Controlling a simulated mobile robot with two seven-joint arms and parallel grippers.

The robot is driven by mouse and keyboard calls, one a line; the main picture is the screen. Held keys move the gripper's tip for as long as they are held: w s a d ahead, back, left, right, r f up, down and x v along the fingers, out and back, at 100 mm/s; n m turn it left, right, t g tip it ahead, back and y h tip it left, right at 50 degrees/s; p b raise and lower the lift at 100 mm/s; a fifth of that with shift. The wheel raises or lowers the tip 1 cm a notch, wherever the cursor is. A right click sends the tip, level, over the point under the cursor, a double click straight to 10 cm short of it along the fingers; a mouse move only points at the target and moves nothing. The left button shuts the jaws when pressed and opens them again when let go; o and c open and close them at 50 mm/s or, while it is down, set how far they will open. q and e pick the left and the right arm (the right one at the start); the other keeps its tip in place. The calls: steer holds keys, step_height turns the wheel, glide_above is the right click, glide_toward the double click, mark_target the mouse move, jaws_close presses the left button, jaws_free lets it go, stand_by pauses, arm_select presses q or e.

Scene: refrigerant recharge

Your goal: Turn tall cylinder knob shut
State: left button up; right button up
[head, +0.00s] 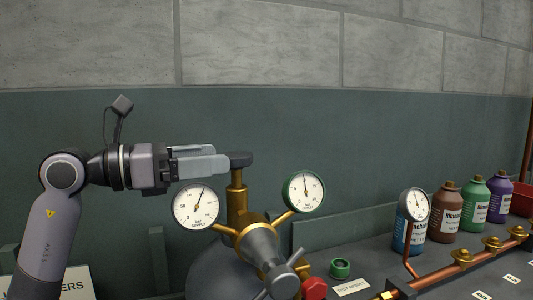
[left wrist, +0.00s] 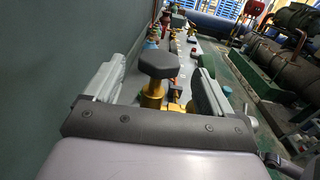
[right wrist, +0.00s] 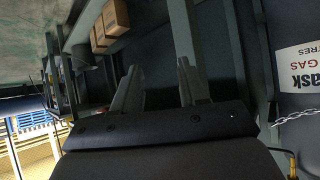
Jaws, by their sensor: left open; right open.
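The tall cylinder's dark knob (head: 240,159) sits on a brass valve stem (head: 238,190) above the grey cylinder (head: 205,274) in the head view. My left gripper (head: 228,163) comes in level from the left, its fingertips at the knob. In the left wrist view the knob (left wrist: 158,64) is between the two open fingers, with room visible on each side. I cannot tell whether either finger touches it. My right gripper (right wrist: 157,85) is open and empty in the right wrist view, away from the cylinder. It is not in the head view.
Two white gauges (head: 196,207) (head: 304,191) flank the brass stem. A grey regulator (head: 266,250) and red knob (head: 315,288) are in front. Coloured bottles (head: 448,205) and a copper pipe (head: 450,266) stand right. The wall (head: 400,130) is close behind.

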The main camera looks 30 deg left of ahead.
mark_target(251, 154)
arm_select(q)
steer(key=shift+p+x, duration=1.05)
steer(key=shift+x, duration=2.6)
steer(key=c, duration=1)
